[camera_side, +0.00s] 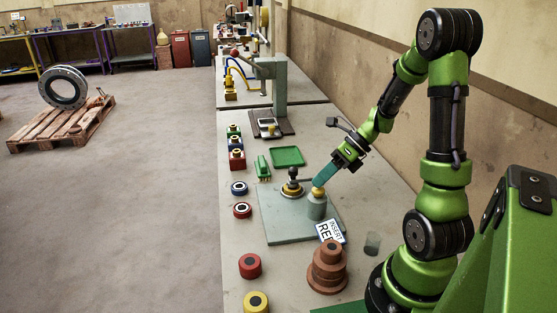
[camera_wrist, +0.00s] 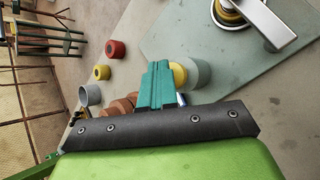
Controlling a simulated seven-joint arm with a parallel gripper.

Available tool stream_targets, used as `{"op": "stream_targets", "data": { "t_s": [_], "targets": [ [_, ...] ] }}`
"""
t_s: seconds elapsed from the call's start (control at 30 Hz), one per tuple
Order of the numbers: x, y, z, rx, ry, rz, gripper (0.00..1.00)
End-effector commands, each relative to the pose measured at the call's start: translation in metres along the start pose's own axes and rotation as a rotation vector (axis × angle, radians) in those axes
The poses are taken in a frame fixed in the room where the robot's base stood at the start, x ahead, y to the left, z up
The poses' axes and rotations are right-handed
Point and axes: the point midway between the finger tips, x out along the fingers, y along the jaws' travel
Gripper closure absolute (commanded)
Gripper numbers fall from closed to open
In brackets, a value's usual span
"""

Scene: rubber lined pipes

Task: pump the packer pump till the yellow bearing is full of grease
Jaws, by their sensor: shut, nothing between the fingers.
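A grey cylinder (camera_side: 317,208) with a yellow knob on top (camera_side: 318,192) stands on a grey-green plate (camera_side: 290,229); it looks like the pump. Beside it on the plate is a round fitting (camera_side: 292,188) with a dark top and brassy parts. In the wrist view, a silver lever (camera_wrist: 262,22) crosses a yellow ring (camera_wrist: 231,12), possibly the bearing; its grease is not visible. My gripper (camera_side: 321,186) has teal fingers, shut and empty, at the yellow knob. The fingers (camera_wrist: 157,70) partly cover the knob in the wrist view; I cannot tell whether they touch.
A brown stepped stack (camera_side: 327,268) and a sign card (camera_side: 331,229) are near the plate's front. Red (camera_side: 250,266) and yellow (camera_side: 256,302) rings lie along the left bench edge. A green tray (camera_side: 287,156) and a grey press (camera_side: 277,87) stand farther back.

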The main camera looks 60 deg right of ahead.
Motion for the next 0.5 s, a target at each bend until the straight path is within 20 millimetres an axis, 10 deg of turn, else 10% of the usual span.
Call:
{"op": "stream_targets", "data": {
  "t_s": [0.5],
  "targets": [
    [-0.016, 0.012, 0.012, -0.002, 0.000, -0.001, 1.00]
  ]
}}
